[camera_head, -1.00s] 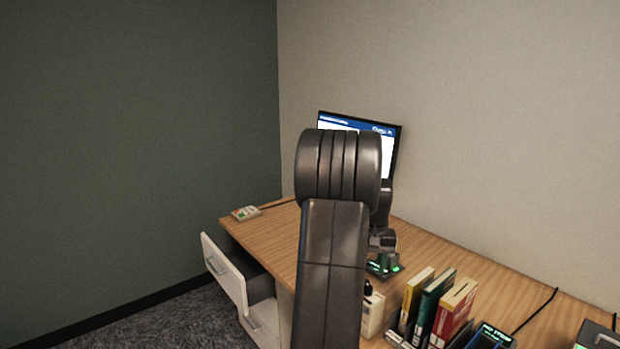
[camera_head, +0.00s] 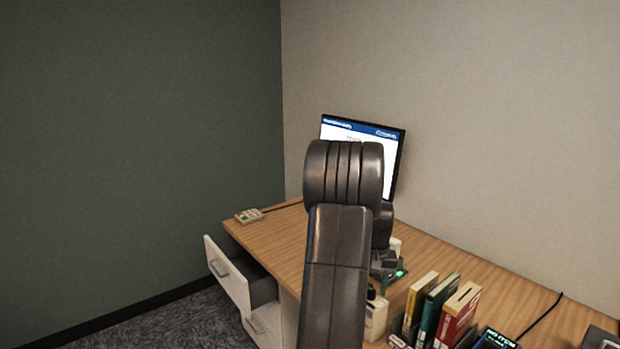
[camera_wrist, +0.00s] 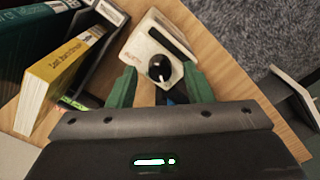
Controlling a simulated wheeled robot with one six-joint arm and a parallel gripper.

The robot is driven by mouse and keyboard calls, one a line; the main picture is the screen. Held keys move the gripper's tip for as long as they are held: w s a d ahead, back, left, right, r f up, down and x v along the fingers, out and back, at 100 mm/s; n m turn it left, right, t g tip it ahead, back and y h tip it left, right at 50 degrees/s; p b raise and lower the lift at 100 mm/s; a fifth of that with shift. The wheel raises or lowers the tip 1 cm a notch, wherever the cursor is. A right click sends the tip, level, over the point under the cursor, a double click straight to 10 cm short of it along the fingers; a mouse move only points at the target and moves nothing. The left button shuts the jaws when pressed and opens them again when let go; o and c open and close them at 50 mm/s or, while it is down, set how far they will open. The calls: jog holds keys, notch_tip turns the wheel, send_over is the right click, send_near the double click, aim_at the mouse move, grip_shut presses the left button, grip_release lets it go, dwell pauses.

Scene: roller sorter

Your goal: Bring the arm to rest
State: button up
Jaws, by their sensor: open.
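My arm rises through the middle of the head view and hides part of the desk (camera_head: 285,240). My gripper (camera_wrist: 160,88) shows in the wrist view with two green fingers apart. Nothing is held between them. Beyond the fingertips is a cream box (camera_wrist: 150,45) with a black knob. It also shows beside my arm in the head view (camera_head: 375,318). I cannot tell how far the fingers are from it.
Yellow, green and red books (camera_head: 458,312) stand upright on the desk's right. A monitor (camera_head: 388,150) stands at the back, partly behind my arm. A white drawer (camera_head: 228,275) is pulled open at the left. A device with a lit display (camera_head: 495,340) sits near the books.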

notch_tip(320, 180, up, 13)
notch_tip(320, 180, down, 13)
jog(key=shift+f, duration=0.5)
jog(key=m, duration=0.6)
jog(key=shift+b, duration=0.4)
jog(key=m+b, duration=0.1)
jog(key=m, duration=0.4)
notch_tip(320, 180, up, 10)
jog(key=shift+f, duration=0.25)
jog(key=shift+a+f, duration=0.1)
